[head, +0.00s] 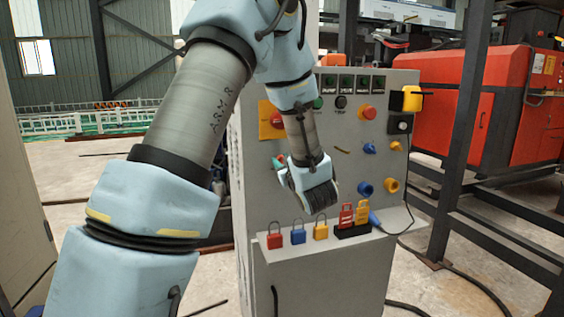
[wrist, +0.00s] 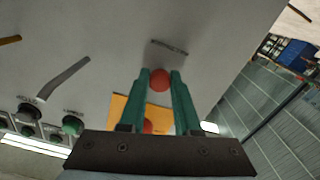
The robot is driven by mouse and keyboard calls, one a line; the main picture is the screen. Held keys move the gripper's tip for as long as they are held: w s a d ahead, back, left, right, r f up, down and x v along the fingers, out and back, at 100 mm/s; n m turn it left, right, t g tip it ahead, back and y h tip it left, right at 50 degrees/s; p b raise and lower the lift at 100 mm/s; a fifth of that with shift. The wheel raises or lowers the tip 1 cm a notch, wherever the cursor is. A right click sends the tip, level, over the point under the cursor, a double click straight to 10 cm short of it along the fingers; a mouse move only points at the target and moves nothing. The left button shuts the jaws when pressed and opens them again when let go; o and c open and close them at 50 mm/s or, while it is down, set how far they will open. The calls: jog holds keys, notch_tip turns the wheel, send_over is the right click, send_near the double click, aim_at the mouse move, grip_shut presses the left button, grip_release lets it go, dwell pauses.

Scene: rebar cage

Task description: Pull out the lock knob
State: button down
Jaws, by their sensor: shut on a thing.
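The lock knob is a round red ball (wrist: 160,80) on the grey panel face, under a small dark label in the wrist view. My gripper (wrist: 160,85) has two green fingers, one on each side of the knob, and is shut on it. In the head view my gripper (head: 279,161) is at the left part of the grey control panel (head: 335,180), below a yellow plate with a red button (head: 271,120). The same yellow plate (wrist: 125,106) shows partly behind my fingers in the wrist view.
A ledge below holds red (head: 274,241), blue (head: 298,236) and yellow padlocks (head: 320,231), with tags (head: 346,216) beside them. Other knobs, including a blue one (head: 365,188), sit on the panel to the right. Dark steel posts (head: 462,130) stand farther right.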

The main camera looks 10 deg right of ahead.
jog(key=shift+s+d+f+b, duration=0.15)
jog(key=shift+s+b, duration=0.4)
jog(key=shift+s, duration=0.55)
jog(key=c, duration=0.6)
grip_release()
jog(key=s, duration=0.3)
jog(key=s+d+b, duration=0.1)
jog(key=s, duration=0.6)
jog(key=shift+s+d+b, duration=0.15)
jog(key=shift+s+b, duration=0.25)
jog(key=w+a+f+m+g+h+p, duration=0.3)
jog(key=w+a+m+g+h+p, duration=0.15)
jog(key=a+g+p, duration=0.2)
jog(key=s+a+g+p, duration=0.1)
jog(key=s+a+g, duration=0.2)
jog(key=s+a, duration=0.1)
jog(key=s+a+g+y+p, duration=0.1)
jog(key=s+a+g, duration=0.2)
jog(key=s+a, duration=0.2)
jog(key=s+a+m+g+y+p, duration=0.1)
jog(key=s+a+g, duration=0.2)
jog(key=s+a, duration=0.2)
jog(key=shift+s+a+f+g, duration=0.1)
jog(key=shift+a+f+g, duration=0.1)
jog(key=shift+a, duration=0.3)
jog(key=shift+a+f+g, duration=0.1)
jog(key=shift+a+g, duration=0.05)
jog(key=shift+a, duration=0.35)
